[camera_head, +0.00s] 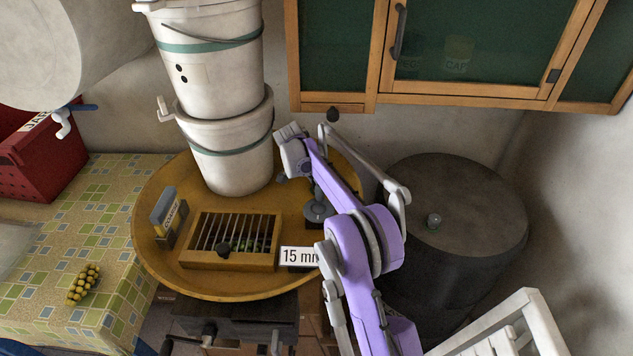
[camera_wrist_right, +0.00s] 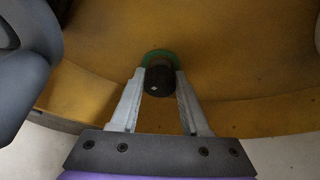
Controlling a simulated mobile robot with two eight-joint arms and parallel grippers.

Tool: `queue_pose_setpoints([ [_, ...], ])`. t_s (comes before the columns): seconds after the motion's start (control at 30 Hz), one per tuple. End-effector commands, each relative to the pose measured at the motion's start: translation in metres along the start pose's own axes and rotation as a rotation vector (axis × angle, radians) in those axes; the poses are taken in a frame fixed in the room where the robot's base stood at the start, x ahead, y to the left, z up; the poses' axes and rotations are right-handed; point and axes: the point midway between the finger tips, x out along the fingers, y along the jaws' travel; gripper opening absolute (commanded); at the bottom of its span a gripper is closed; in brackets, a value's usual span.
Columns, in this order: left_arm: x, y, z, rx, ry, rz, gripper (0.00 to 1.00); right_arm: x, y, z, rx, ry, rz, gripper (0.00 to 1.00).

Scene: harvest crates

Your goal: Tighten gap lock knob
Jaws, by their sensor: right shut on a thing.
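A wooden box with a slatted top (camera_head: 262,262) sits on the round yellow tray (camera_head: 150,222) in the head view. A white "15 mm" sign (camera_head: 299,256) stands just right of the box. In the right wrist view my right gripper (camera_wrist_right: 160,74) is shut on a black round piece (camera_wrist_right: 158,81) with a green ring behind it, over a yellow surface. I cannot tell whether this piece is the gap lock knob. The fingertips are not clear in the head view. My left gripper is not in view.
Stacked white buckets (camera_head: 222,150) stand at the tray's back. A small card holder (camera_head: 165,210) is left of the box. A dark disc-shaped item (camera_head: 318,211) is beside my arm. A dark barrel (camera_head: 465,200) stands at right; yellow fruit (camera_head: 84,284) lies on the left tablecloth.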

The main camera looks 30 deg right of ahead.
Motion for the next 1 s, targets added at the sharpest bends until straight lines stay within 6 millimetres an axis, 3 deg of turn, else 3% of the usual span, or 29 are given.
queue_pose_setpoints([
  [0.6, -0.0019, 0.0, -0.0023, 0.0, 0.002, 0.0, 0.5, -0.0017, -0.0011, -0.0015, 0.038, 0.003, 0.013, 0.0],
  [0.63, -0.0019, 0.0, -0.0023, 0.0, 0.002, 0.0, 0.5, -0.0017, -0.0011, -0.0015, 0.038, 0.003, 0.013, 0.49],
  [0.8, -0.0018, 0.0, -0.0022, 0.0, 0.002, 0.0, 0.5, -0.0012, -0.0008, -0.001, 0.038, 0.002, 0.014, 0.76],
  [1.0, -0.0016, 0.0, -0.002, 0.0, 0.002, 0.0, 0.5, -0.0006, -0.0005, -0.0006, 0.038, 0.001, 0.014, 0.76],
])
